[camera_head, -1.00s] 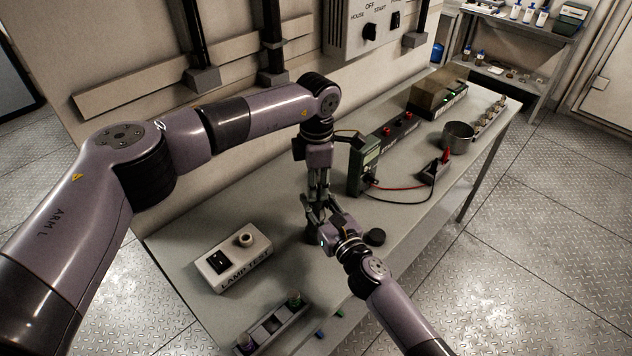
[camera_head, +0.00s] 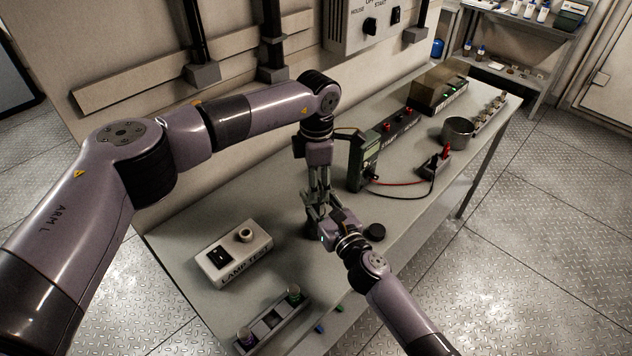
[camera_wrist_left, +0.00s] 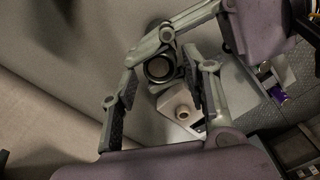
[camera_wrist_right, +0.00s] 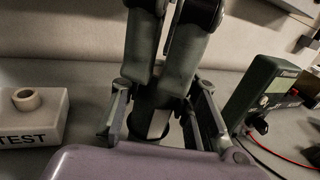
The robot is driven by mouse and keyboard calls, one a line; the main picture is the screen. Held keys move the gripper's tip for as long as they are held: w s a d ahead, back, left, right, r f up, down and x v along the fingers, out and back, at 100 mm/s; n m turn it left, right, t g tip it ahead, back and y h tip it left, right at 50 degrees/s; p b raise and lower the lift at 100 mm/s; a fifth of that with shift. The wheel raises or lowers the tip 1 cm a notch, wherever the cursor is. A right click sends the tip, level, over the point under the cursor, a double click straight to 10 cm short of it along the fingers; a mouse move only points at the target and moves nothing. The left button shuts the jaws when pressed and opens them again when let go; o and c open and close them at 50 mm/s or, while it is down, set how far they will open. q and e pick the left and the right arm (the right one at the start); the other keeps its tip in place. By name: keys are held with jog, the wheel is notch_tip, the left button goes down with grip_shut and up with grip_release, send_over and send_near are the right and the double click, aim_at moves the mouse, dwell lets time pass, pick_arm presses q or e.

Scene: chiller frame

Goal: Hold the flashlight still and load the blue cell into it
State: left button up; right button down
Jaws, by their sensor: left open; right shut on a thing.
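The flashlight is a dark upright tube. Its round open end (camera_wrist_left: 160,68) shows in the left wrist view, and its body (camera_wrist_right: 157,118) shows in the right wrist view. My right gripper (camera_wrist_right: 160,118) is shut around the body, low over the bench. My left gripper (camera_head: 316,207) points down just above the tube, its fingers (camera_wrist_left: 155,105) spread on either side of the open end. I cannot tell what is inside the tube. A small blue piece (camera_head: 319,328) shows past the bench's front edge; I cannot tell whether it is the blue cell.
A cell tray (camera_head: 270,320) with a purple and a green cell lies at the front edge. The lamp test box (camera_head: 233,254) stands at left. A dark round cap (camera_head: 376,233) lies right of the flashlight. A multimeter (camera_head: 364,160) with leads stands close behind the grippers.

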pick_arm(q)
notch_tip(320, 180, up, 12)
dwell(0.4)
dwell(0.7)
notch_tip(320, 180, up, 9)
dwell(1.0)
jog(key=shift+f, duration=0.1)
pick_arm(e)
jog(key=c, duration=1.2)
grip_release()
jog(key=shift+o, duration=0.2)
